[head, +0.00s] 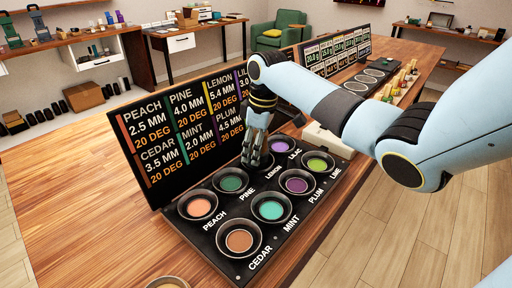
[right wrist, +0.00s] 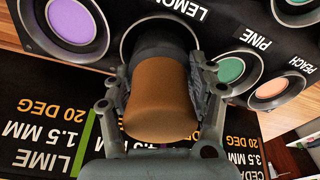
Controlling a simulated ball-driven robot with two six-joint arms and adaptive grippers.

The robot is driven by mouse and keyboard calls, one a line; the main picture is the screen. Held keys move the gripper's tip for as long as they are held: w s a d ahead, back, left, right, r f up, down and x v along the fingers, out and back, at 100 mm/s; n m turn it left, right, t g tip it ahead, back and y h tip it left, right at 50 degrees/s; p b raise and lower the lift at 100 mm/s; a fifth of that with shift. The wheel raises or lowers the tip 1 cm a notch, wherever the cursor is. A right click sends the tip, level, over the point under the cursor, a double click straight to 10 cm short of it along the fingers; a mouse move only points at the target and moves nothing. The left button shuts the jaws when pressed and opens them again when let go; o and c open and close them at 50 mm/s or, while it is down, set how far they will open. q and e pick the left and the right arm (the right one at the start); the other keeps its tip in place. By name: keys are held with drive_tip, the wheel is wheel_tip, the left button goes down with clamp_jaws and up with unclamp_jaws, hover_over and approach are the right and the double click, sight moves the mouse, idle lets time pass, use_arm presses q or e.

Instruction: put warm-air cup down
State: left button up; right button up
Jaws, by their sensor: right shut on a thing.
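My right gripper (head: 256,150) reaches down over the lemon well in the back row of the black tray (head: 211,232). In the right wrist view its fingers (right wrist: 165,95) are shut on the sides of an orange-brown, rounded cup (right wrist: 160,100), which I take to be the warm-air cup. A dark part of it points at the ringed lemon well (right wrist: 128,42). I cannot tell whether the cup touches the well. The gripper mostly hides the cup in the head view. My left gripper is not in view.
Coloured wells fill the tray, among them pine (head: 231,182), lilac (head: 281,146), mint (head: 271,208) and cedar (head: 239,240). A black label board (head: 190,130) stands close behind. A white box (head: 328,141) is at the right. The wooden table is clear at left.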

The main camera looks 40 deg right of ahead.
drive_tip(key=o, duration=1.4)
drive_tip(key=shift+f, duration=0.1)
drive_tip(key=shift+c, duration=0.2)
drive_tip(key=r, duration=0.4)
drive_tip(key=s+r, duration=0.1)
drive_tip(key=r, duration=0.7)
drive_tip(key=shift+s+d+r, duration=0.1)
drive_tip(key=shift+s+d, duration=0.05)
drive_tip(key=shift+d, duration=0.2)
